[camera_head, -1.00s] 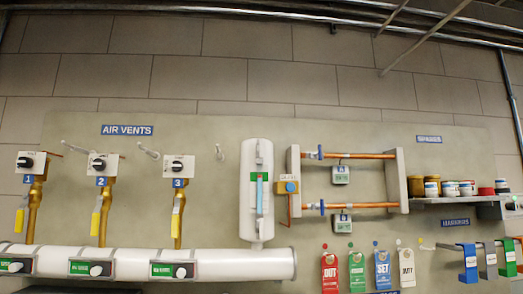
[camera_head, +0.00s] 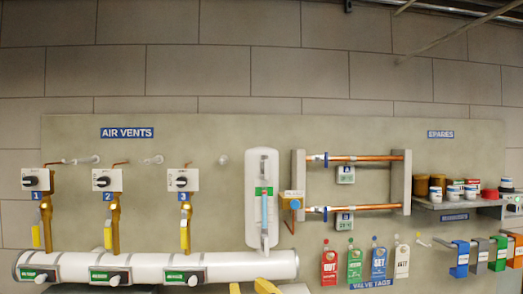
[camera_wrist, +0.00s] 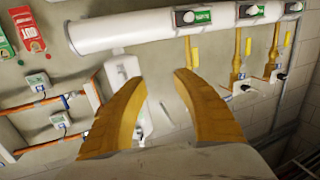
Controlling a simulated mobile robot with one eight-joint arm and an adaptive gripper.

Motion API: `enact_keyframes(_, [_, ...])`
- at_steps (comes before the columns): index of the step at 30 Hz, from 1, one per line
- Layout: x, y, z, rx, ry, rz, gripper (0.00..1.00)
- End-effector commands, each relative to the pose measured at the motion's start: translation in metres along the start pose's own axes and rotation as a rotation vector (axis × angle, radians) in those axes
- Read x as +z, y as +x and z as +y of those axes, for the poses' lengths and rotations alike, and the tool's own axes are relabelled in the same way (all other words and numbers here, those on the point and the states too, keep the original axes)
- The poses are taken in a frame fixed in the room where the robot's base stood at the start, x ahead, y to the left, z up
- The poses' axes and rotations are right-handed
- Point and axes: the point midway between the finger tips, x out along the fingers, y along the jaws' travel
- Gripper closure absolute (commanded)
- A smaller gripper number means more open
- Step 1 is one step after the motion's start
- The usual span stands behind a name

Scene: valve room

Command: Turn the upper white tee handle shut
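A tall white sight-glass unit (camera_head: 250,200) is on the wall panel, with a blue tube and small pale fittings above and below it. The upper pale fitting (camera_head: 264,166) is the likeliest upper white tee handle; its turn position is too small to tell. The unit also shows in the wrist view (camera_wrist: 131,64), upside down and partly hidden behind a finger. My gripper (camera_wrist: 160,80) has two yellow fingers spread wide, with nothing between them, apart from the panel. Its fingertips (camera_head: 250,288) show at the bottom edge of the head view, below the unit.
A thick white pipe (camera_head: 225,265) runs under the unit. Brass vent valves (camera_head: 115,222) stand left. Copper pipes (camera_head: 365,158) with blue fittings lie right. Hanging tags (camera_head: 329,262) and a shelf (camera_head: 440,205) with pots are farther right.

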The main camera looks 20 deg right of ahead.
Motion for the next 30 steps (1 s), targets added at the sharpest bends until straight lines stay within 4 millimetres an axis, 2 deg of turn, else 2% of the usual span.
enact_keyframes(1, [-0.050, 0.006, 0.008, 0.025, -0.001, 0.062, 0.67])
enact_keyframes(3, [-0.095, 0.013, 0.021, 0.069, -0.004, 0.157, 0.67])
enact_keyframes(6, [-0.148, 0.018, 0.040, 0.138, -0.009, 0.274, 0.67])
enact_keyframes(9, [-0.186, 0.018, 0.057, 0.201, -0.012, 0.365, 0.67])
enact_keyframes(13, [-0.212, 0.016, 0.071, 0.259, -0.016, 0.435, 0.67])
enact_keyframes(19, [-0.222, 0.022, 0.079, 0.284, -0.018, 0.463, 0.67])
enact_keyframes(30, [-0.253, 0.082, 0.097, 0.283, -0.018, 0.461, 0.67])
